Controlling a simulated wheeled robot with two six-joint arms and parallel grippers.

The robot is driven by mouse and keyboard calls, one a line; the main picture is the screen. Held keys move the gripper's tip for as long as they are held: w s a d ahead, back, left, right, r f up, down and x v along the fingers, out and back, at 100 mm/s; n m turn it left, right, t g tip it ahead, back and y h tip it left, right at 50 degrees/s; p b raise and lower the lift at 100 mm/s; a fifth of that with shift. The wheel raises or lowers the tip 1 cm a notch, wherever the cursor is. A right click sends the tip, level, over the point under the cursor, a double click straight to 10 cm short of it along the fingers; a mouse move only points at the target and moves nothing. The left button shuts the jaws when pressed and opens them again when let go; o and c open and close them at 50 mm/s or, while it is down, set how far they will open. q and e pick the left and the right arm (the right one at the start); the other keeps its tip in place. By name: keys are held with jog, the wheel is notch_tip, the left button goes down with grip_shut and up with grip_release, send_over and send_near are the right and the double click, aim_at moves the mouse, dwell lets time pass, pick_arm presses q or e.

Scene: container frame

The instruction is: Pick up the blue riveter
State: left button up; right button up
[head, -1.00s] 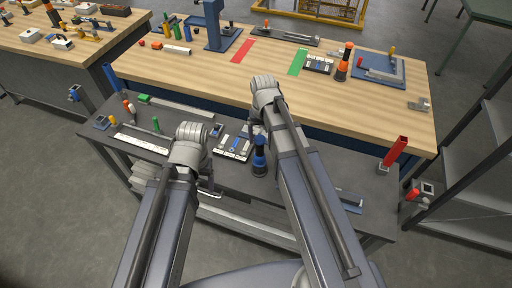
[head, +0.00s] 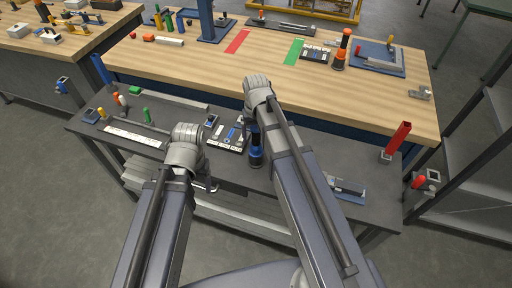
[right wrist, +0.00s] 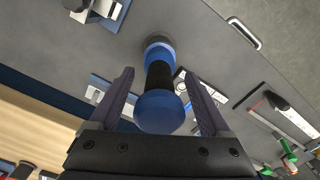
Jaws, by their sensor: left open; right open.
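The blue riveter (head: 256,156), blue and black, stands upright on the dark grey lower table, beside my right forearm in the head view. In the right wrist view the riveter (right wrist: 158,100) lies between the two open fingers of my right gripper (right wrist: 155,75), with its rounded blue end nearest the palm.
A tray of small parts (head: 229,132) lies left of the riveter. A white strip (head: 135,135) and small coloured tools lie further left. A blue-and-grey tool (head: 346,187) lies to the right. An orange-and-black riveter (head: 341,50) stands on the wooden bench (head: 190,70) behind.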

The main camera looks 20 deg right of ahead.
jog(key=shift+f+b, duration=0.3)
jog(key=shift+f, duration=0.45)
jog(key=shift+r, duration=0.1)
grip_shut()
